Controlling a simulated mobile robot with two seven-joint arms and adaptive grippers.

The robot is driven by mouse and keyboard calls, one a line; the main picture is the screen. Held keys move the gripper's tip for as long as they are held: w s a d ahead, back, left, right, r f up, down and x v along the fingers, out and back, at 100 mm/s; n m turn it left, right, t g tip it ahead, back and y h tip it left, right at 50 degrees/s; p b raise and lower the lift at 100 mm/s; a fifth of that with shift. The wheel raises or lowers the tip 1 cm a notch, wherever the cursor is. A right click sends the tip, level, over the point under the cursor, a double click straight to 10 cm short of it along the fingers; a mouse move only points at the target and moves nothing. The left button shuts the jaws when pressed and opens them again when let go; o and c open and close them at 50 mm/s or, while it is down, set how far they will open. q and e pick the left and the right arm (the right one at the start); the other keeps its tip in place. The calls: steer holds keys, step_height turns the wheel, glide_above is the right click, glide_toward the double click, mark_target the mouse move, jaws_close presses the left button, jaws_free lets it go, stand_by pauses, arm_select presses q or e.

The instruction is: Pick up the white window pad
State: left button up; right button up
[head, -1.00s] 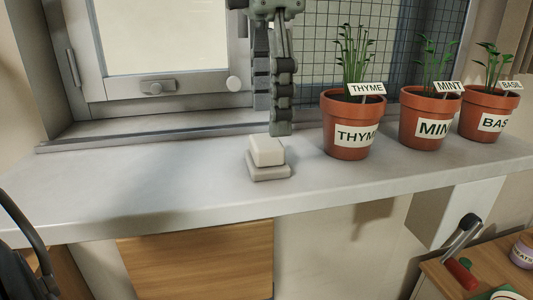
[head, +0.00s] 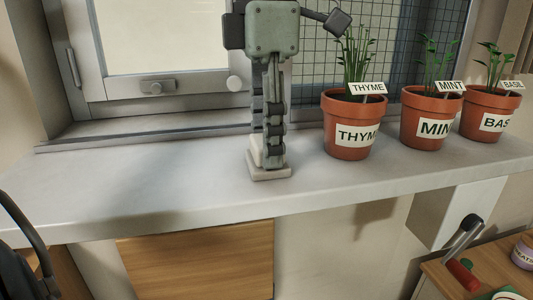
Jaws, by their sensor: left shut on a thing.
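The white window pad (head: 255,152) is a small white block on a flat grey-white base (head: 269,174) on the window sill. My left gripper (head: 270,158) points down in front of the window and is shut on the pad. Its fingers hide most of the pad, and a strip shows at the left. I cannot tell whether the pad is clear of its base. My right gripper is not in view.
Terracotta pots labelled thyme (head: 346,142), mint (head: 422,130) and basil (head: 488,125) stand to the right on the sill (head: 130,185). The window frame (head: 150,105) is behind. The sill's left part is clear.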

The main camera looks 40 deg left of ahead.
arm_select(q)
steer(key=shift+r, duration=0.1)
steer(key=shift+r, duration=0.55)
step_height(320, 180, up, 3)
steer(key=shift+f, duration=0.1)
steer(key=s+r, duration=0.7)
steer(key=s, duration=0.4)
steer(key=shift+s+a, duration=0.35)
steer(key=shift+a, duration=0.1)
